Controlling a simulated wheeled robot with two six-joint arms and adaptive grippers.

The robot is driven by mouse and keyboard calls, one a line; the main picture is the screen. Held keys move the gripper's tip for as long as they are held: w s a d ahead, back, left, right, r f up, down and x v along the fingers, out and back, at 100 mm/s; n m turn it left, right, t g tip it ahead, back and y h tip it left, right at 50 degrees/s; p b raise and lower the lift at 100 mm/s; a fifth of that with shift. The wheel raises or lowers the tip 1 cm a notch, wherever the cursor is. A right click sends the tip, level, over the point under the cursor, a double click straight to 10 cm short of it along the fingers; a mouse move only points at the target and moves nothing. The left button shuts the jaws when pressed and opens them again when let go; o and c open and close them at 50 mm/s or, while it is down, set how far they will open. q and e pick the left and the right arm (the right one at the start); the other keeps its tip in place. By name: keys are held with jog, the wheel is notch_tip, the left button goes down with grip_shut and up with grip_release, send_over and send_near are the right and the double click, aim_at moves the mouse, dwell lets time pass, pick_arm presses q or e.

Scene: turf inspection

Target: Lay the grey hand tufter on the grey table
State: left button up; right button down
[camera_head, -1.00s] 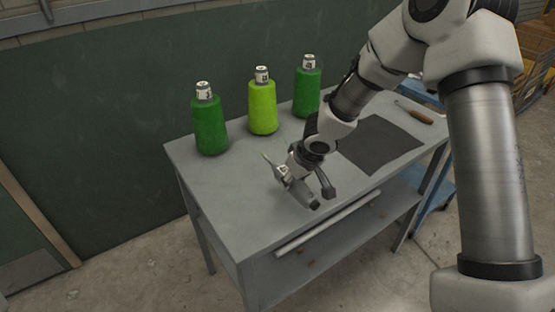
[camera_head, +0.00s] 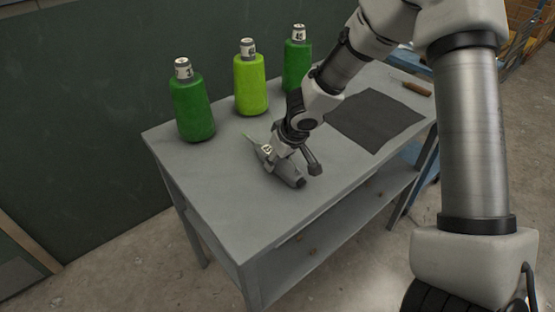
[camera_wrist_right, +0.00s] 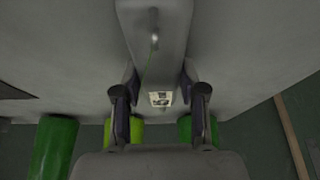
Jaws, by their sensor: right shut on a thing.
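The grey hand tufter (camera_head: 286,173) is in my right gripper (camera_head: 291,153), over the front left part of the grey table (camera_head: 222,190). It lies close to level, at or just above the top; I cannot tell whether it touches. It has a small white label and a thin tip pointing to the back left. In the right wrist view, the tufter (camera_wrist_right: 155,40) sits between the two dark fingers of the right gripper (camera_wrist_right: 158,85), which press on its sides. My left gripper is not in view.
The front left tabletop is bare.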

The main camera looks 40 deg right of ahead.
jog(key=c, duration=0.7)
grip_release()
jog(key=shift+w+a+f, duration=0.1)
jog(key=shift+w, duration=0.05)
jog(key=shift+o, duration=0.2)
jog(key=shift+r, duration=0.2)
jog(key=shift+r+p, duration=0.3)
jog(key=shift+p, duration=0.2)
jog(key=p+v, duration=0.2)
jog(key=v, duration=0.9)
jog(key=shift+s+r, duration=0.2)
jog(key=shift+s, duration=0.05)
